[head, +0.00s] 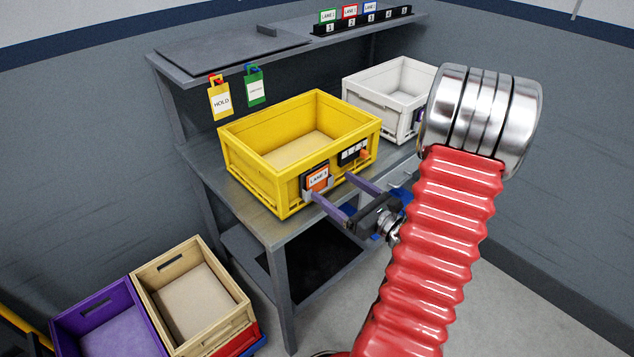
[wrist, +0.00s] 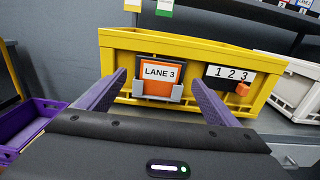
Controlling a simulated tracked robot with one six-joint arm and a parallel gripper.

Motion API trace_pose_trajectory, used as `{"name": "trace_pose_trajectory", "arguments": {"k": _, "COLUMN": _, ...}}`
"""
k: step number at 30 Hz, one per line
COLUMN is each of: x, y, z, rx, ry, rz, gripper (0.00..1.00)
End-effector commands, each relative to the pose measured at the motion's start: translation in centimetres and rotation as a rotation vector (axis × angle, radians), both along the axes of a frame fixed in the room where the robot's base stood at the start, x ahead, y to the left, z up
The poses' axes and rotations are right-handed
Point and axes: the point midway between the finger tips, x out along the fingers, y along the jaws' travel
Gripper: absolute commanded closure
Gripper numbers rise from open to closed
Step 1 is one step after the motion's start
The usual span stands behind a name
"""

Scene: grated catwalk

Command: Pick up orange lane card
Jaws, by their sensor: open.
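The orange lane card (head: 317,180), marked LANE 3, sits in a grey holder on the front wall of the yellow crate (head: 247,169). In the wrist view the card (wrist: 158,86) shows upright between my two fingers, farther ahead, with its lower corners behind the holder's clips. My gripper (head: 332,195) is open, its purple fingers pointing at the crate's front. In the wrist view my gripper (wrist: 160,88) has one finger on each side of the card. I cannot tell whether a fingertip touches the crate.
A black 1 2 3 plate (wrist: 231,75) with an orange marker is right of the card. A white crate (head: 390,93) stands behind on the bench. Yellow HOLD (head: 220,101) and green (head: 255,87) tags hang from the shelf. Purple (head: 107,318) and tan (head: 192,290) crates sit low at left.

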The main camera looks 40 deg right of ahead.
Motion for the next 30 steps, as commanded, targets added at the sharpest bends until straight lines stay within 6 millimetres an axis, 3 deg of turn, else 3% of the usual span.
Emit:
{"name": "trace_pose_trajectory", "arguments": {"k": 15, "x": 4.8, "y": 0.1, "z": -0.5, "rx": -0.001, "ry": 0.000, "rz": 0.003, "gripper": 0.16}}
{"name": "trace_pose_trajectory", "arguments": {"k": 30, "x": 5.1, "y": 0.0, "z": -0.5, "rx": 0.000, "ry": 0.000, "rz": -0.001, "gripper": 0.16}}
